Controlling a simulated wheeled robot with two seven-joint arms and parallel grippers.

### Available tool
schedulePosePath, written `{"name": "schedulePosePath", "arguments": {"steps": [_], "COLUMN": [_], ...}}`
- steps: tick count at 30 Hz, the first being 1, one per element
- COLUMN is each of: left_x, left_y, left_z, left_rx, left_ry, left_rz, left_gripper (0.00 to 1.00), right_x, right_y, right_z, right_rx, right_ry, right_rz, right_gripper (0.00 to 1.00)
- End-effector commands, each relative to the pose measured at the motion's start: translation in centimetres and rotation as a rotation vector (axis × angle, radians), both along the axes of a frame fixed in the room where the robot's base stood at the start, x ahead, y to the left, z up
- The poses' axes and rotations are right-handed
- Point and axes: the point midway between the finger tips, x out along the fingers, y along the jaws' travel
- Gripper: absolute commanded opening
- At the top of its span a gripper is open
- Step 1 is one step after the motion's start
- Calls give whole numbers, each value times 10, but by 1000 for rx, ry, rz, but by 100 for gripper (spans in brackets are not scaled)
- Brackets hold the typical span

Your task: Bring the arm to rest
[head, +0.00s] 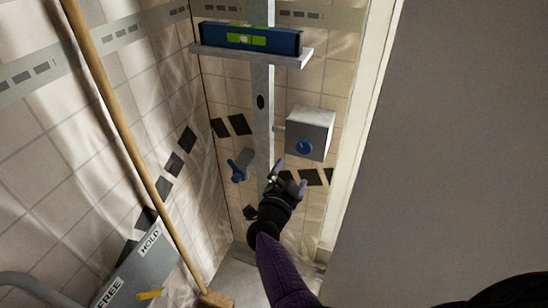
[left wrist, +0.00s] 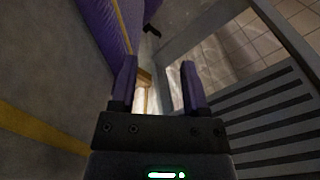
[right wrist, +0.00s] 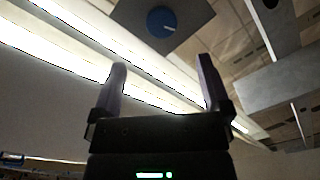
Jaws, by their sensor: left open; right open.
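My right gripper (head: 289,177) is in front of the metal post in the head view, below the grey box. Its two purple fingers are apart with nothing between them; they also show in the right wrist view (right wrist: 160,90). My left gripper is outside the head view. In the left wrist view my left gripper (left wrist: 160,85) has its fingers apart and empty. The grey box (head: 318,118) with a blue knob (head: 305,147) is just above my right gripper, apart from it. The knob also shows in the right wrist view (right wrist: 161,22).
A blue level (head: 270,40) lies on a metal shelf (head: 296,60) fixed to the post (head: 262,130). A blue-handled valve (head: 237,171) is left of my right gripper. A broom (head: 120,118) leans at left by a panel marked FREE and HOLD (head: 128,272). A grey wall (head: 460,150) fills the right.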

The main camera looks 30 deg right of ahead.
Motion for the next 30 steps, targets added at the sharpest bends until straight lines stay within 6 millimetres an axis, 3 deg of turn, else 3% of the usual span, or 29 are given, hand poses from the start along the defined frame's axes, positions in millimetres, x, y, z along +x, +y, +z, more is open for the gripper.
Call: {"name": "schedulePosePath", "arguments": {"steps": [3, 5, 8, 11, 12, 14, 15, 18, 21, 24, 27, 30], "left_x": [2, 2, 3, 4, 4, 3, 3, 3, 3, 2, 2, 2], "left_y": [0, 0, 1, 1, 1, 1, 2, 2, 2, 2, 2, 2], "left_z": [0, 0, 0, 0, 0, 0, 0, 0, 0, 0, 0, 0], "left_rx": [0, 0, 1, 2, 2, 3, 3, 3, 3, 3, 4, 4], "left_ry": [-3, -3, -5, -6, -6, -5, -5, -4, -3, -3, -2, -1], "left_rz": [0, 0, -1, -1, -1, -1, -1, -1, -1, -1, -1, -1], "left_gripper": [59, 59, 59, 59, 59, 59, 59, 59, 59, 59, 59, 59], "right_x": [0, -2, -21, -75, -104, -153, -190, -283, -363, -416, -441, -445], "right_y": [1, 10, 44, 83, 95, 107, 112, 114, 107, 97, 92, 91], "right_z": [-2, -17, -79, -163, -193, -233, -257, -298, -318, -323, -324, -324], "right_rx": [-5, -37, -118, -157, -160, -155, -146, -123, -105, -95, -92, -91], "right_ry": [9, 58, 261, 551, 668, 844, 962, 1248, 1487, 1647, 1723, 1739], "right_rz": [12, 83, 352, 661, 765, 902, 985, 1152, 1263, 1323, 1348, 1352], "right_gripper": [98, 98, 98, 98, 98, 98, 98, 98, 98, 98, 98, 98]}}
